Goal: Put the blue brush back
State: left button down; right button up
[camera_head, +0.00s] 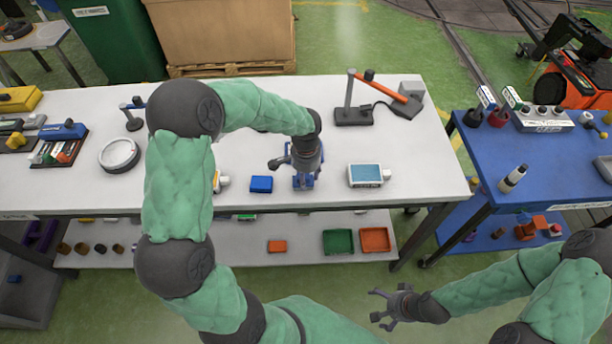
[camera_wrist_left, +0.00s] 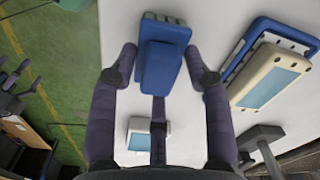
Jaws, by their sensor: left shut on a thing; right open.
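The blue brush (camera_wrist_left: 165,55) is between the fingers of my left gripper (camera_wrist_left: 163,70) in the left wrist view. In the head view, my left gripper (camera_head: 303,172) is shut on the blue brush (camera_head: 304,182) over the front middle of the white table (camera_head: 330,200). The wrist and fingers hide part of the brush, and I cannot tell whether it touches the table. My right gripper (camera_head: 388,306) is open and empty, in front of the table and low in the view.
A blue block (camera_head: 261,184) lies left of the brush, and a device with a screen (camera_head: 365,175) lies right of it. A dark tray of small items (camera_head: 59,147) and a round gauge (camera_head: 119,155) stand at the left. A stand (camera_head: 353,113) is behind. A blue table (camera_head: 540,165) is at right.

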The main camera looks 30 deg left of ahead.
pick_arm(q)
jog(key=c, duration=0.6)
grip_release()
jog(key=shift+f, duration=0.1)
jog(key=shift+o, duration=0.2)
jog(key=shift+r, duration=0.3)
notch_tip(320, 180, up, 12)
jog(key=p, duration=0.2)
jog(key=shift+p, duration=0.4)
jog(key=shift+s+f, duration=0.1)
jog(key=shift+f, duration=0.05)
